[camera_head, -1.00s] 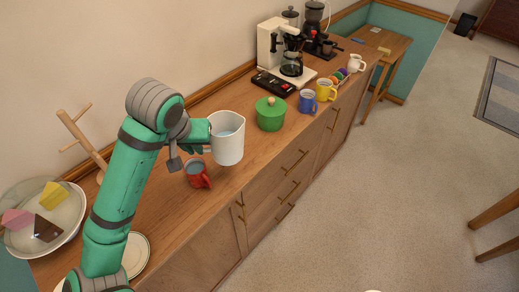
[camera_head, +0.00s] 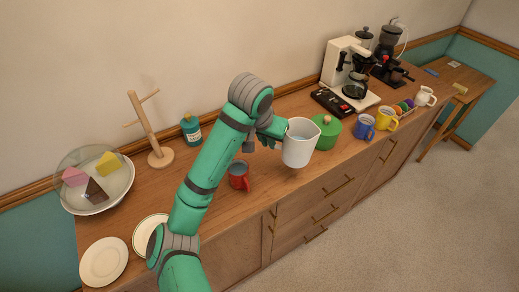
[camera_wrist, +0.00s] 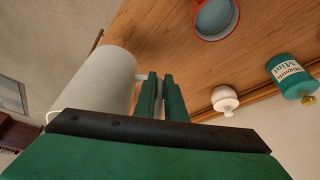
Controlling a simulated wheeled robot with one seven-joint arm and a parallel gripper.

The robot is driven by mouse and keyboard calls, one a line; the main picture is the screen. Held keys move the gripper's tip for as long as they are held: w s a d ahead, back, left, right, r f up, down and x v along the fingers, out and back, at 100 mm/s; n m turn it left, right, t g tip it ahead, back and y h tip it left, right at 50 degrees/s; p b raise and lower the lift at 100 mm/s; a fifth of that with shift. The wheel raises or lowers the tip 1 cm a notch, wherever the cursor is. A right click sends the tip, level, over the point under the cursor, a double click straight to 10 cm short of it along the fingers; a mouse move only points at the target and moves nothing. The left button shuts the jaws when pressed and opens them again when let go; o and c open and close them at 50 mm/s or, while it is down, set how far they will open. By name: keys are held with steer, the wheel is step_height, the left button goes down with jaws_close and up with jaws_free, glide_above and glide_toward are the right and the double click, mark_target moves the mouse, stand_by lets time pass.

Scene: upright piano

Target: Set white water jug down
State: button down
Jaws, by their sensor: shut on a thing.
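The white water jug (camera_head: 300,146) is held upright over the front part of the wooden sideboard (camera_head: 190,190). Liquid shows inside its rim. My gripper (camera_head: 272,137) is at the jug's left side. In the wrist view my gripper's fingers (camera_wrist: 163,95) are close together on the handle of the jug (camera_wrist: 98,85). The jug partly hides the green pot behind it. Whether its base touches the wood is hard to tell, but it appears raised.
A red mug (camera_head: 239,177) stands left of the jug, and the green pot (camera_head: 328,132) stands right. Blue (camera_head: 365,127) and yellow (camera_head: 386,118) mugs are further right. Plates (camera_head: 104,262), a mug tree (camera_head: 157,135) and a teal canister (camera_head: 191,130) are left.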

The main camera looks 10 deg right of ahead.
steer(key=w+f, duration=0.2)
steer(key=w+a+f, duration=0.1)
steer(key=w+f, duration=0.3)
steer(key=shift+a+f, duration=0.2)
steer(key=shift+a, duration=0.15)
steer(key=f, duration=0.3)
steer(key=shift+w+a+f, duration=0.25)
steer(key=shift+w, duration=0.1)
steer(key=shift+w+f, duration=0.1)
